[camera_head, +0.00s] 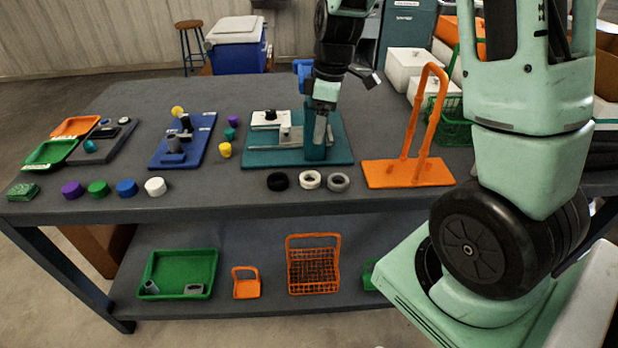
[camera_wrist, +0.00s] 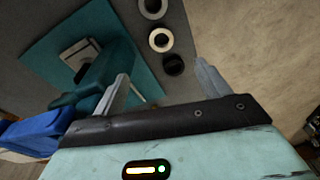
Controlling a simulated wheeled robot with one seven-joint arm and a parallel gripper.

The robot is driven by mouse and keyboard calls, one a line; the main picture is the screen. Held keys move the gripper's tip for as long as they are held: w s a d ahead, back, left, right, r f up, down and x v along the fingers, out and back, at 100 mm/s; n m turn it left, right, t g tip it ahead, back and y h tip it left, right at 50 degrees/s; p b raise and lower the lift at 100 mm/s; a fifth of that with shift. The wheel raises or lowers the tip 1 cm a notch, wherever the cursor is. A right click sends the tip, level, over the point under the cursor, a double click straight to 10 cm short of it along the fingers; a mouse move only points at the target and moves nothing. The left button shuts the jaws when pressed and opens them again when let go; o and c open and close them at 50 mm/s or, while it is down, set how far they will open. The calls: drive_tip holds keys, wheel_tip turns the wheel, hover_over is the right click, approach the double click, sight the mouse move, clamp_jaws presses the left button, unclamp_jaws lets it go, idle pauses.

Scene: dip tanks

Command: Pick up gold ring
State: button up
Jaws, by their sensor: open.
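Three rings lie in a row on the grey table: a black ring (camera_head: 278,181), a pale cream ring (camera_head: 301,181) and a grey ring (camera_head: 329,183). None is clearly gold; the cream one is closest in colour. My gripper (camera_head: 321,135) hangs over the teal board behind the rings, with its jaws apart and nothing between them. In the wrist view, my gripper (camera_wrist: 161,72) spreads its fingers to either side of the black ring (camera_wrist: 173,65). The cream ring (camera_wrist: 160,31) and grey ring (camera_wrist: 152,15) lie farther up that view.
The teal board (camera_head: 343,157) carries a fixture beside my gripper. An orange stand (camera_head: 380,174) with a tall handle is right of the rings. A blue board (camera_head: 159,157) and several coloured caps sit left. The table front near the rings is clear.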

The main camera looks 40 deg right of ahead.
hover_over(311, 171)
drive_tip(key=s, duration=0.3)
drive_tip(key=f, duration=0.6)
drive_tip(key=f+p, duration=0.1)
drive_tip(key=f, duration=0.3)
drive_tip(key=shift+w+a, duration=0.25)
drive_tip(key=shift+a, duration=0.05)
drive_tip(key=shift+w+a+f+p, duration=0.1)
drive_tip(key=shift+a+f+p, duration=0.1)
drive_tip(key=shift+f, duration=0.7)
drive_tip(key=shift+w+a+f+p, duration=0.1)
drive_tip(key=shift+f+p, duration=0.05)
drive_tip(key=shift+f, duration=0.75)
drive_tip(key=shift+w+a+f+p, duration=0.1)
drive_tip(key=shift+f+p, duration=0.1)
drive_tip(key=shift+f, duration=0.7)
drive_tip(key=c, duration=1.2)
drive_tip(key=shift+c, duration=0.2)
drive_tip(key=shift+r, duration=0.15)
